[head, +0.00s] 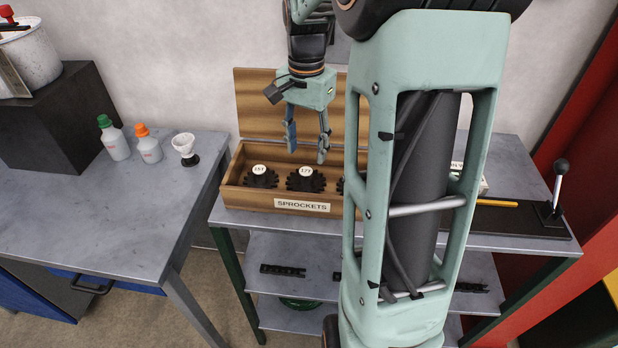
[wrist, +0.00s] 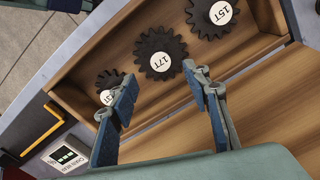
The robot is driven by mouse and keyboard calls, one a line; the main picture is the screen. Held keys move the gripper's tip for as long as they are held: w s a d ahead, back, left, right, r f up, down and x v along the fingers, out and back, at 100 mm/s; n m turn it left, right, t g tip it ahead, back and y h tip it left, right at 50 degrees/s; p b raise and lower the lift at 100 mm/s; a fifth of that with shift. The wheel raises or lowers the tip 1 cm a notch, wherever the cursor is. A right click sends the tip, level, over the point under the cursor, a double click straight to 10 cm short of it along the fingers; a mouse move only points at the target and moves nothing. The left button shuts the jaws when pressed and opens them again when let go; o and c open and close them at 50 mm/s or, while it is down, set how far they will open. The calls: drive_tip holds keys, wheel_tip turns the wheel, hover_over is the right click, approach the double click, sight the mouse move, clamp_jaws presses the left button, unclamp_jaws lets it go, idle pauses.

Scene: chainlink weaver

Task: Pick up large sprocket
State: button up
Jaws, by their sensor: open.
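The sprockets lie in an open wooden box labelled SPROCKETS (head: 240,196). A black toothed sprocket marked 17T (head: 306,179) is in the middle, and it looks the largest; it also shows in the wrist view (wrist: 155,38). The 15T sprocket (head: 261,178) is left of it. A third, smaller-looking sprocket (wrist: 106,78) is partly behind a finger in the wrist view, its label hard to read; my arm mostly hides it in the head view. My gripper (head: 307,151) is open and empty, pointing down above the box, over the 17T sprocket and apart from it.
The box's raised wooden lid (head: 262,110) stands behind my gripper.

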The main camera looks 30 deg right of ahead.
sight(306, 170)
wheel_tip(306, 170, down, 8)
drive_tip(key=shift+w+r, duration=0.1)
idle(0.4)
drive_tip(key=shift+c, duration=0.3)
clamp_jaws()
drive_tip(key=shift+r, duration=0.1)
